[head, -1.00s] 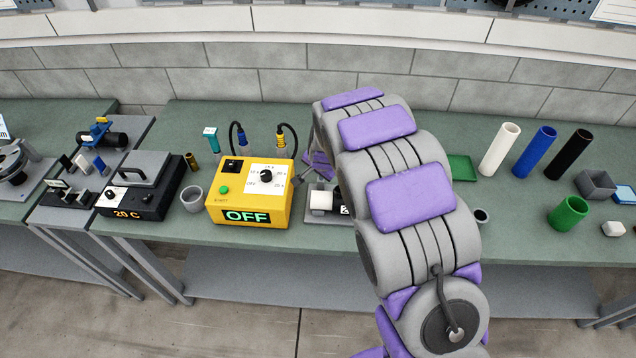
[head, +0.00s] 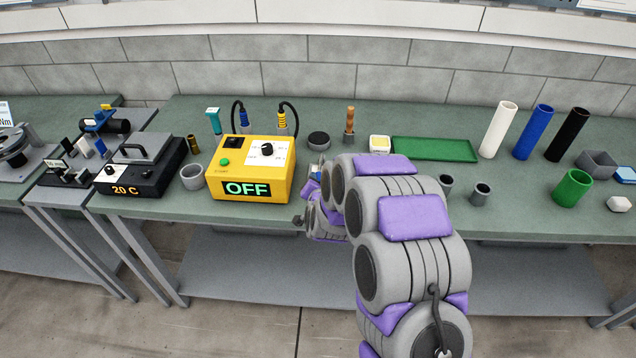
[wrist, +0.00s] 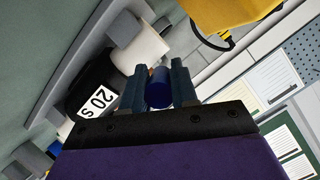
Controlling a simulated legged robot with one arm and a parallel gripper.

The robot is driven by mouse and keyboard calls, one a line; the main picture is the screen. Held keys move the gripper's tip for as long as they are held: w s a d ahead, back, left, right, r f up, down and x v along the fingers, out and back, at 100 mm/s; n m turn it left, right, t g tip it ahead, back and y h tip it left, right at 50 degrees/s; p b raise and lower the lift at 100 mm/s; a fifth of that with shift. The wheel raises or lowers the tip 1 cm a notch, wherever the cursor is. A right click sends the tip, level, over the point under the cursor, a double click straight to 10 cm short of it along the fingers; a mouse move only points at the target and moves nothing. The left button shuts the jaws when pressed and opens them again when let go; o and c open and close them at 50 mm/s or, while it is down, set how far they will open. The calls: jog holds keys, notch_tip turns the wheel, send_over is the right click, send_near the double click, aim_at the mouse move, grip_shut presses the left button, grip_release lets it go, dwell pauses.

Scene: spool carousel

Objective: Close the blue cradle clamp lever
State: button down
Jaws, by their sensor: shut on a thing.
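In the wrist view my gripper (wrist: 158,70) is closed around a blue rounded piece (wrist: 159,88), which looks like the end of the blue clamp lever. One dark finger lies on each side of it. In the head view a bit of blue (head: 315,173) shows by my gripper, right of the yellow box. My arm hides most of the cradle there, and the lever's pivot cannot be seen.
The yellow box (head: 250,186) reading OFF stands close left of my gripper. A black hot plate (head: 138,177) and a grey cup (head: 192,176) lie further left. A green tray (head: 435,149), small cups and upright tubes are to the right.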

jog(key=shift+s+f+t+b, duration=0.15)
jog(key=shift+f+t+b, duration=0.25)
jog(key=shift+f, duration=0.25)
jog(key=shift+s+f, duration=0.1)
jog(key=shift+f, duration=0.1)
jog(key=c, duration=1.2)
grip_release()
jog(key=o, duration=0.3)
jog(key=shift+w+a, duration=0.2)
jog(key=shift+r, duration=0.1)
jog(key=shift+d, duration=0.15)
